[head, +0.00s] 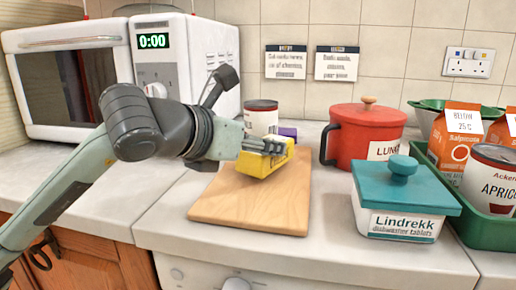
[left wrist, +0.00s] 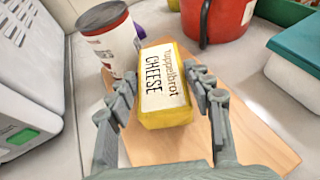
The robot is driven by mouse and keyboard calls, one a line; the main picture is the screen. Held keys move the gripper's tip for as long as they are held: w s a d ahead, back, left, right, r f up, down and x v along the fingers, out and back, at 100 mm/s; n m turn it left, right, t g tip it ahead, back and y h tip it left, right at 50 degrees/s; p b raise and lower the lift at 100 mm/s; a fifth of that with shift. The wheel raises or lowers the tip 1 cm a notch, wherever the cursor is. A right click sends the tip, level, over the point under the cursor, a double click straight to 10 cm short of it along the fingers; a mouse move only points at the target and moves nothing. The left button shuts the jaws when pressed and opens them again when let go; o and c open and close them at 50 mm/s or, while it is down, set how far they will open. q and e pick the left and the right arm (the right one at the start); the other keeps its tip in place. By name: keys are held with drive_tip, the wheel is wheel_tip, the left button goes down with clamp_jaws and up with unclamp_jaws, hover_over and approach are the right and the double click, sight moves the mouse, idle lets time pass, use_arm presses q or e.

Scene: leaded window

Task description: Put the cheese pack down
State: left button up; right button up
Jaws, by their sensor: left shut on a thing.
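The yellow cheese pack (head: 262,163) with a white label is over the wooden board (head: 285,205) in the head view. My left gripper (head: 268,147) is shut on the pack, with its fingers along the pack's sides. In the left wrist view the cheese pack (left wrist: 166,88) lies between the fingers of my left gripper (left wrist: 165,98), label facing the camera. I cannot tell whether its underside touches the board. My right gripper is not in view.
A can (head: 261,118) and a purple item (head: 288,131) stand behind the board. A red lidded pot (head: 365,135), a teal-lidded white box (head: 400,205) and a green tray (head: 480,235) with cartons are to the right. A microwave (head: 70,80) is at the left. The board's front is clear.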

use_arm(q)
drive_tip(key=shift+f, duration=0.4)
drive_tip(key=shift+f, duration=0.1)
drive_tip(key=o, duration=1.4)
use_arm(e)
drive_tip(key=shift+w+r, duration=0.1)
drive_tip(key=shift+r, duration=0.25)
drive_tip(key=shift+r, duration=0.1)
use_arm(q)
drive_tip(key=v, duration=0.4)
drive_tip(key=shift+a, duration=0.1)
drive_tip(key=b+v, duration=0.1)
drive_tip(key=v, duration=0.6)
drive_tip(key=shift+s+b, duration=0.1)
drive_tip(key=shift+b, duration=0.2)
drive_tip(key=shift+s+a, duration=0.2)
drive_tip(key=shift+s, duration=0.1)
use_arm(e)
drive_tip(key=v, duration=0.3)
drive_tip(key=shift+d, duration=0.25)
